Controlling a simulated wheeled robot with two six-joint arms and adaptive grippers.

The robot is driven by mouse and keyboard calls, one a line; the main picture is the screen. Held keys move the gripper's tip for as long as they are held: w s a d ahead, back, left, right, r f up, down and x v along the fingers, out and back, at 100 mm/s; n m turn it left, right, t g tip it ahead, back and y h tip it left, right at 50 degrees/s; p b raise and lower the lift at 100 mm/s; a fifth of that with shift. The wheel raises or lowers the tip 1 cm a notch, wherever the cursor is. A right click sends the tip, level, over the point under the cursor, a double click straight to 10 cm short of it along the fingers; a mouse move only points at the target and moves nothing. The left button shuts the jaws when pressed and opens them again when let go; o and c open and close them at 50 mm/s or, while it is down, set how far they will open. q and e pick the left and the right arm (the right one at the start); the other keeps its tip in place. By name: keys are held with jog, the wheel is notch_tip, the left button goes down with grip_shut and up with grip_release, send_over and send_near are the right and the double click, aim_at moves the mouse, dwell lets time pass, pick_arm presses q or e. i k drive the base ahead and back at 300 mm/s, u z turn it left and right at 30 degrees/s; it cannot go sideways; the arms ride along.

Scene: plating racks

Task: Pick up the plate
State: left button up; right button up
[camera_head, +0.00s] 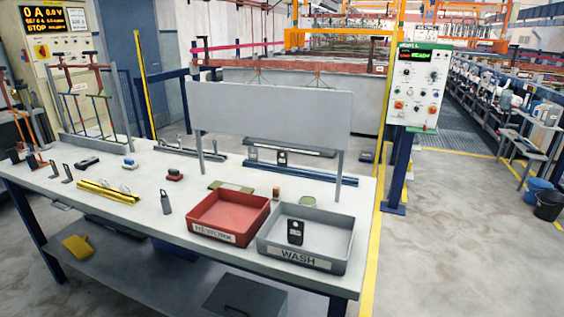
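Several small plates with a hole near the top are in view, and I cannot tell which one the task means. A dark plate (296,232) stands in the grey tray labelled WASH (304,256). A grey plate (166,202) stands on the white table (135,214), left of the red tray (213,239). Another dark plate (282,158) is behind, at the blue rail. More dark plates (67,173) stand at the table's left end. Neither of my grippers is in view.
A large grey panel (270,115) stands on posts across the table's back. Yellow bars (108,192), a red block (175,175) and a green pad (231,187) lie on the table. A control post (415,90) stands right. Open floor lies to the right.

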aim_at(281, 161)
jog(key=k, duration=1)
jog(key=z, duration=1.15)
jog(key=i, duration=6.1)
jog(key=u, duration=3.5)
jog(key=i, duration=0.15)
